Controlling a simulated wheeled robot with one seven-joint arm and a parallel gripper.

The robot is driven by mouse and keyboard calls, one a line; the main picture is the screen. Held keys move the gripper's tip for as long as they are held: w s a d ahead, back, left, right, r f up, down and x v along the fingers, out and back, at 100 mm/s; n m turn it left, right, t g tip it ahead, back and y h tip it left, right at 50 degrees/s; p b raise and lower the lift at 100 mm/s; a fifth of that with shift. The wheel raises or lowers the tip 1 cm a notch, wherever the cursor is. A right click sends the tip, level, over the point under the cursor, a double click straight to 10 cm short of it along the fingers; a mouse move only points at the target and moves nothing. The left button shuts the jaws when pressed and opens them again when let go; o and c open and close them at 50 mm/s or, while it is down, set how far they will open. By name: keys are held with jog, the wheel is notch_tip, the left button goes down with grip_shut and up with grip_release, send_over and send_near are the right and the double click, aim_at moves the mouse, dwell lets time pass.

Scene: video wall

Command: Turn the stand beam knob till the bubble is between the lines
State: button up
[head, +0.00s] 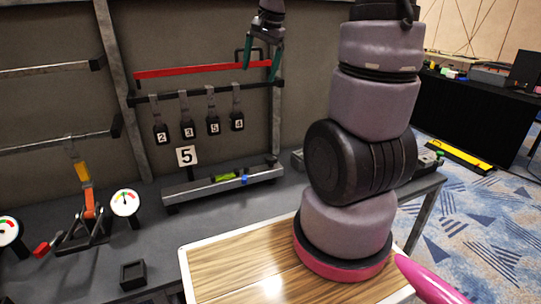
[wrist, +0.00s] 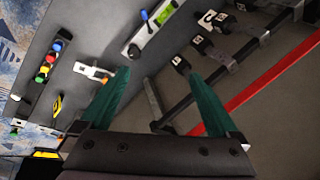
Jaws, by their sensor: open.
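The stand beam (head: 205,190) is a long grey bar on the bench, below the hanging number tags. A yellow-green vial (head: 225,177) lies on it, also visible in the wrist view (wrist: 166,13); its bubble and lines are too small to make out. A blue piece (head: 244,180) stands beside the vial. A black knob (head: 271,160) sits at the beam's right end; it also shows in the wrist view (wrist: 134,51). My gripper (head: 261,68) has green fingers, spread and empty, high above the beam's right end, near the red bar. Nothing touches the knob.
A red bar (head: 195,70) and a rail with numbered black tags (head: 187,129) are on the wall behind. Gauges (head: 125,202), an orange-levered clamp (head: 88,205) and a small black box (head: 133,275) are at left.

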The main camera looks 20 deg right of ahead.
jog(key=w+d+f+m+g, duration=0.2)
jog(key=w+d+f+m, duration=0.15)
jog(key=w+f, duration=0.5)
jog(key=m+g+h, duration=0.1)
jog(key=m+g, duration=0.1)
send_near(271, 157)
notch_tip(271, 157, down, 9)
jog(key=shift+s+a+r, duration=0.1)
jog(key=shift+a+r, duration=0.05)
jog(key=c, duration=1.4)
